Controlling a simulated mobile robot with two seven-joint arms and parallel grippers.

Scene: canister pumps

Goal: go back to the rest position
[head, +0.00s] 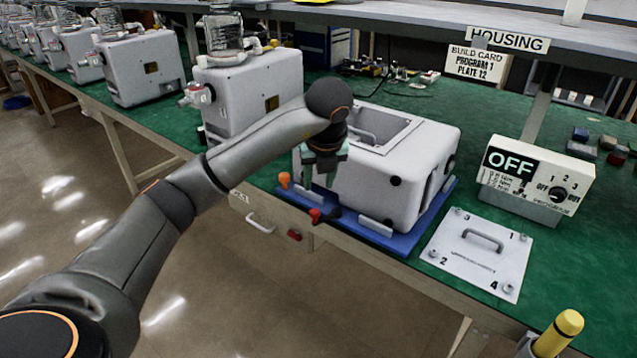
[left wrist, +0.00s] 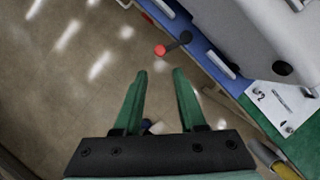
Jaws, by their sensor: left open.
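My left gripper (head: 322,168) hangs in front of the near left corner of the open white pump housing (head: 420,165). In the left wrist view the left gripper (left wrist: 158,88) has its two green fingers apart, with nothing between them but floor beyond. The housing sits on a blue base plate (head: 405,240) on the green bench. A red-knobbed lever (head: 316,214) shows below the gripper, and the lever's red knob also shows ahead of the fingers in the left wrist view (left wrist: 160,50). My right gripper is in neither view.
A white cover plate (head: 478,250) with a handle lies on the bench right of the housing. Behind it stands a control box (head: 535,180) reading OFF. More white pumps (head: 140,68) line the bench at left. A yellow-topped post (head: 558,333) stands at bottom right. The floor is open.

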